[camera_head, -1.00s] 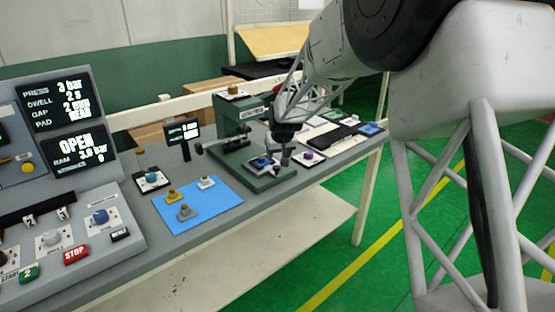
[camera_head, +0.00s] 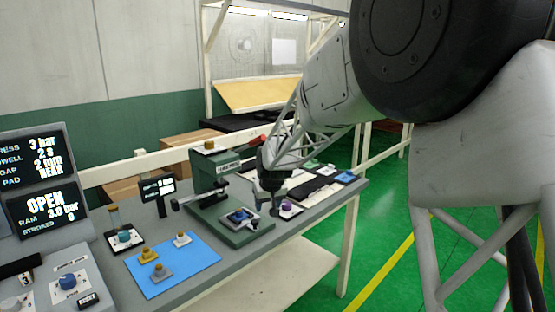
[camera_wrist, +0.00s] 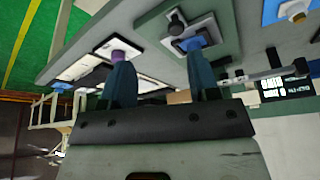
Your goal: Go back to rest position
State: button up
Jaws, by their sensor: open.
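My gripper (camera_head: 274,196) is over the right part of the bench, just right of the green press (camera_head: 208,176). In the wrist view my gripper (camera_wrist: 163,85) has its two dark blue fingers spread wide, with nothing between them. A small block with blue and dark parts (camera_head: 239,216) sits on the press base; the same block (camera_wrist: 190,42) shows in the wrist view near one fingertip. A purple knob on a white plate (camera_head: 287,207) is close to the right of the gripper; this purple knob (camera_wrist: 119,53) is near the other fingertip in the wrist view.
A blue mat (camera_head: 200,262) holds several yellow and grey clips. A control panel with screens (camera_head: 45,207) stands at the left. A small display (camera_head: 158,188) stands behind the mat. Dark and white trays (camera_head: 312,187) lie at the bench's right end. Green floor is open to the right.

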jog(key=s+d+r+m, duration=0.1)
jog(key=s+d+r, duration=0.2)
jog(key=s+d, duration=0.3)
jog(key=s+d+r+h, duration=0.1)
jog(key=s+d+r, duration=0.2)
jog(key=s, duration=0.6)
jog(key=s+d+r+m, duration=0.1)
jog(key=s+d+r, duration=0.2)
jog(key=s+d, duration=0.3)
jog(key=s+d+f+m, duration=0.1)
jog(key=s+d, duration=0.2)
jog(key=s, duration=1.1)
jog(key=s+d+f+m+g, duration=0.1)
jog(key=s+d, duration=0.3)
jog(key=s, duration=1)
jog(key=shift+f+g+h, duration=0.2)
jog(key=shift+g+h, duration=0.1)
jog(key=shift+h, duration=0.1)
